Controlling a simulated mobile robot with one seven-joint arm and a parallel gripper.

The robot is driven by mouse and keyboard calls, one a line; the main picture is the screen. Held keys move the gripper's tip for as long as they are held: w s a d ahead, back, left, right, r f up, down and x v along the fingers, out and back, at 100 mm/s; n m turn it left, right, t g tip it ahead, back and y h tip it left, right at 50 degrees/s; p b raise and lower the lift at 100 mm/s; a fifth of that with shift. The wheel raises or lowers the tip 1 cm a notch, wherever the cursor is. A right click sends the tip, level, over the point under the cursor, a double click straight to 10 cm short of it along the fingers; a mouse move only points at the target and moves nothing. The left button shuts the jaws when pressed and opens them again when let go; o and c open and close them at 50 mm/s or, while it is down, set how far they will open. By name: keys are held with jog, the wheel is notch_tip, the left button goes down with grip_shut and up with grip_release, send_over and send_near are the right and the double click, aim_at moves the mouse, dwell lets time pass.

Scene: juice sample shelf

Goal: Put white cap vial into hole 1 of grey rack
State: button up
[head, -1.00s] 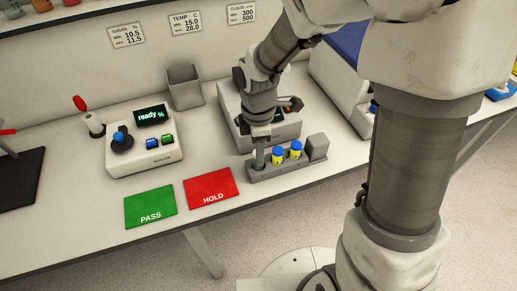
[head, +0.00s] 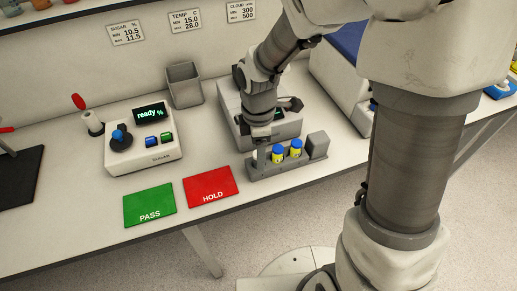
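The grey rack (head: 283,171) stands near the bench's front edge, right of the red HOLD mat. Two vials with blue caps and yellow bodies stand upright in it: the left one (head: 278,156) and the right one (head: 296,150). My gripper (head: 261,156) points down over the rack's left end, close beside the left blue-capped vial. A small pale patch shows at the fingertips' left side; I cannot tell whether it is the white cap vial. The fingers are too small and partly hidden to show whether they are open or shut. Hole numbers are not readable.
A grey-white instrument (head: 232,112) stands just behind my gripper. A taller grey block (head: 317,146) closes the rack's right end. The HOLD mat (head: 211,187), PASS mat (head: 150,205) and sugar meter (head: 140,140) are to the left. An open grey bin (head: 185,87) stands behind.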

jog(key=shift+r, duration=0.1)
notch_tip(320, 180, up, 16)
jog(key=p, duration=0.2)
jog(key=s+d+r+m+t, duration=0.2)
jog(key=s+d+m, duration=0.3)
jog(key=m, duration=0.4)
jog(key=s+d+r+m+t, duration=0.3)
jog(key=s+d+m, duration=0.2)
jog(key=m, duration=0.5)
jog(key=shift+s+d+r+t, duration=0.3)
jog(key=shift+s+d+r, duration=0.1)
jog(key=shift+s, duration=0.8)
jog(key=shift+a, duration=0.15)
